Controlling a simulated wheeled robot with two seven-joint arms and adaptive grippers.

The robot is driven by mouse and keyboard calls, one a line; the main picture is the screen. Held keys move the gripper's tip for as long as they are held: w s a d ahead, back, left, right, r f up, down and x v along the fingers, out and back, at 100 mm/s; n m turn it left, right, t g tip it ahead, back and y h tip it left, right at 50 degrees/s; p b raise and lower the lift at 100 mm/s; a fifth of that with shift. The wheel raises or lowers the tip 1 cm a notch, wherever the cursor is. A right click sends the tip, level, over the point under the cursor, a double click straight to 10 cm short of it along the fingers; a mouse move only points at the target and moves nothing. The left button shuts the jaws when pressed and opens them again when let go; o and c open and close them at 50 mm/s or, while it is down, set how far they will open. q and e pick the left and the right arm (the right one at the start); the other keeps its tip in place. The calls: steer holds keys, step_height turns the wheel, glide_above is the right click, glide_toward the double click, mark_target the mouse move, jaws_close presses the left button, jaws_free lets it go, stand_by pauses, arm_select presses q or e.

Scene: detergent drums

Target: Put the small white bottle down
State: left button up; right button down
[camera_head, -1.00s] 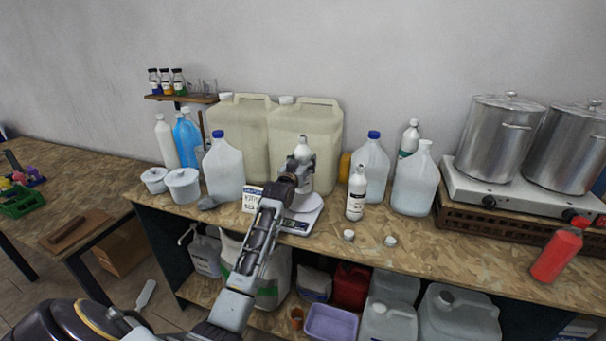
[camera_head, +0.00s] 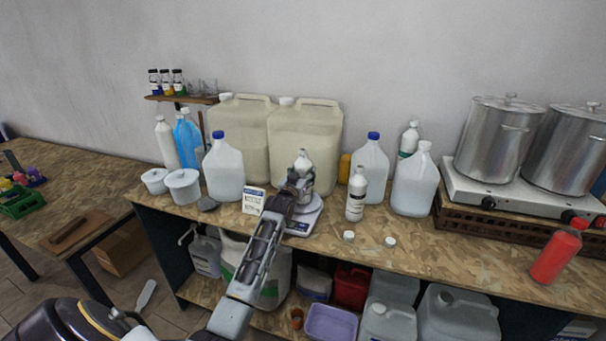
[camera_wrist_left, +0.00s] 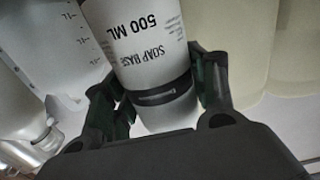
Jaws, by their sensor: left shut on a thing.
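The small white bottle (camera_head: 303,161) is upright over the kitchen scale (camera_head: 313,214) on the chipboard bench. In the left wrist view the bottle (camera_wrist_left: 150,45) shows print reading "SOAP BASE 500 ML". My left gripper (camera_head: 301,181) is shut around the bottle's body, with one finger on each side. The gripper and arm hide the bottle's base in the head view, so I cannot tell whether it touches the scale's pan. My right gripper is not in view.
Large cream canisters (camera_head: 305,130) stand close behind. A similar white bottle (camera_head: 356,194) and a blue-capped jug (camera_head: 372,168) stand to the right. A small sign (camera_head: 254,201) is left of the scale. Two white caps lie in front, with bare bench around them.

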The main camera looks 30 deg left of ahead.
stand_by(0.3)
arm_select(q)
steer(key=o, duration=0.9)
steer(key=shift+f, duration=0.15)
steer(key=o, duration=0.4)
steer(key=shift+o, duration=0.2)
steer(key=shift+s+r, duration=0.1)
steer(key=shift+r, duration=0.1)
steer(key=b+v, duration=0.1)
steer(key=v, duration=1)
steer(key=shift+s+d, duration=0.2)
steer(key=shift+s, duration=0.2)
